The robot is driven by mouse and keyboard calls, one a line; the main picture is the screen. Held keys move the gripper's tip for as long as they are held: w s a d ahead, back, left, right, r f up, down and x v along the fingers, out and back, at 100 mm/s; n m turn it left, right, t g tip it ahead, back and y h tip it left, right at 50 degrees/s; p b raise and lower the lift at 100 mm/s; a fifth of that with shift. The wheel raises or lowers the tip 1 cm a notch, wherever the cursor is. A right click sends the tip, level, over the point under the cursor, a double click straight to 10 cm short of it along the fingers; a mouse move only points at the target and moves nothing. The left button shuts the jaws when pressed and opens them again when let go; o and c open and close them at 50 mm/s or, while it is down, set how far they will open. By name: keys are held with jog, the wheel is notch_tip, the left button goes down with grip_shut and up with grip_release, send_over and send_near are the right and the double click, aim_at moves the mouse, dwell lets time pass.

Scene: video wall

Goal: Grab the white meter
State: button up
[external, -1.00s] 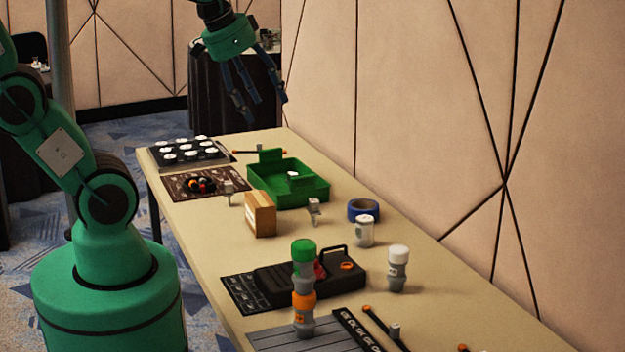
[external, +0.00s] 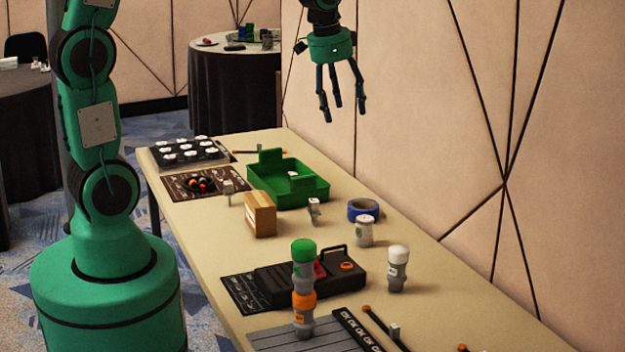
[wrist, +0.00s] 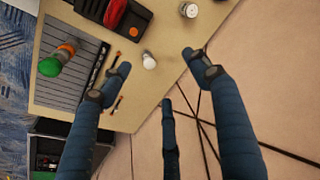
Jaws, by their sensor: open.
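The white meter (external: 398,268), a grey body with a white rounded cap, stands upright on the table, right of the black case. In the wrist view the white meter (wrist: 149,62) shows near the table edge, between the fingertips in the picture. My gripper (external: 342,112) is open and empty, its fingers pointing down, high above the table and apart from the meter. In the wrist view my gripper (wrist: 158,68) has its three fingers spread.
A white canister (external: 364,232) and a blue tape roll (external: 363,209) stand behind the meter. A green-capped piece (external: 304,252) sits above an orange-ringed piece (external: 303,300) at the front. A black case (external: 280,284), a brown box (external: 260,214) and a green tray (external: 318,190) lie left. The wall is close.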

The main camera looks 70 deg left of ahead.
jog(key=w+a+f+m+g+p, duration=0.1)
jog(key=w+a+f, duration=0.7)
jog(key=w+f, duration=0.4)
jog(key=m+g, duration=0.2)
send_over(365, 218)
notch_tip(365, 218, down, 16)
jog(key=shift+p, duration=0.4)
jog(key=shift+f, duration=0.15)
jog(key=shift+f+b, duration=0.55)
jog(key=shift+f, duration=3.7)
jog(key=shift+f, duration=0.1)
jog(key=shift+f+b, duration=0.55)
jog(key=shift+f, duration=1.95)
